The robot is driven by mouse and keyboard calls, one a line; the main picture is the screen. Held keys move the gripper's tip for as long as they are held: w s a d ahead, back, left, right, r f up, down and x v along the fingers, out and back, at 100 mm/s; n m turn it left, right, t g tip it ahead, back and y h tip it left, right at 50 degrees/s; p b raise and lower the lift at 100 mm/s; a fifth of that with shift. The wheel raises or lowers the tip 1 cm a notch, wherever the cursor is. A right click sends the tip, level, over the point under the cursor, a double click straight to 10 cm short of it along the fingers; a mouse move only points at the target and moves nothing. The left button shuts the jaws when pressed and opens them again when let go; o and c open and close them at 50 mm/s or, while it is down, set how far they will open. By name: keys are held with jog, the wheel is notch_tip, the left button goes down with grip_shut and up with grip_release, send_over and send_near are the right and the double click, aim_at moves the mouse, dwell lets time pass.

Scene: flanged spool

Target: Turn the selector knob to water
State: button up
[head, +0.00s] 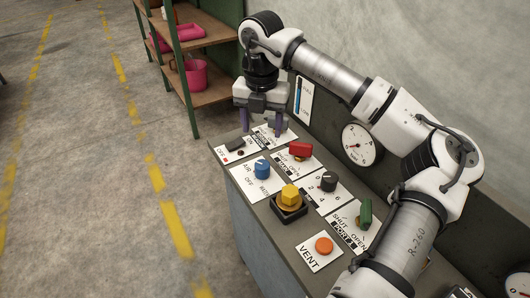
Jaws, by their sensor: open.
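The selector knob (262,168) is blue and sits on a white label plate (247,182) near the left edge of the console. The plate reads AIR and OFF, with a third word at its right that is too small to read surely. I cannot tell which mark the knob points to. My gripper (262,122) is open and empty, with its purple fingers pointing down over the far end of the console. It is apart from the blue knob, beyond it in the picture.
Near the blue knob are a black switch (235,144), a red handle (300,149), a black numbered dial (329,182), a yellow knob (290,195), a green handle (365,214) and an orange button (324,245). A gauge (358,145) is on the back panel. Shelves (205,92) stand beyond.

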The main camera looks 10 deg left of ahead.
aim_at(262, 164)
notch_tip(262, 164, down, 14)
jog(key=p, duration=0.3)
jog(key=shift+s+r, duration=0.1)
jog(key=shift+c, duration=0.5)
jog(key=c, duration=0.9)
